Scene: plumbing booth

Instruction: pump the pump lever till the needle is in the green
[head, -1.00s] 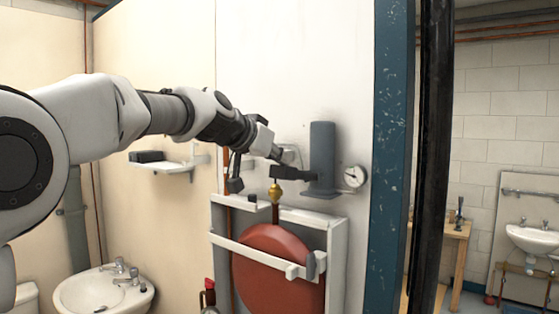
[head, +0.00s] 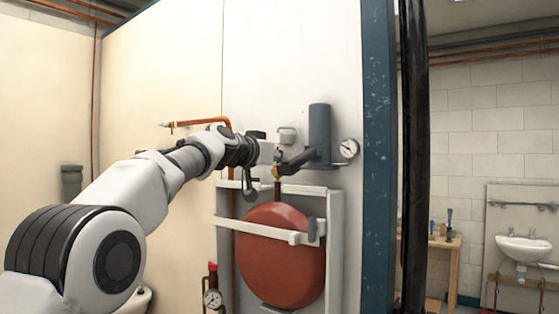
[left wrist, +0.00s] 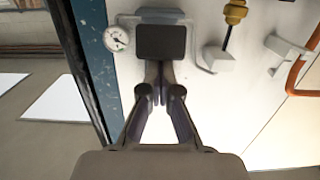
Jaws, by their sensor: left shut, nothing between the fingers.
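The pump is a dark grey upright cylinder (head: 320,128) on the white wall. Its dark lever (head: 299,161) sticks out to the left and slopes down in the head view. The round white gauge (head: 347,149) is just right of the cylinder; it also shows in the left wrist view (left wrist: 116,39). Its needle is visible, but I cannot make out a green zone. My left gripper (head: 280,154) is shut and empty at the lever's outer end. In the left wrist view its fingertips (left wrist: 158,68) meet at a dark block (left wrist: 161,42); I cannot tell whether they touch it. My right gripper is out of view.
A copper pipe (head: 205,121) runs on the wall at left. A blue post (head: 378,170) stands right of the gauge.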

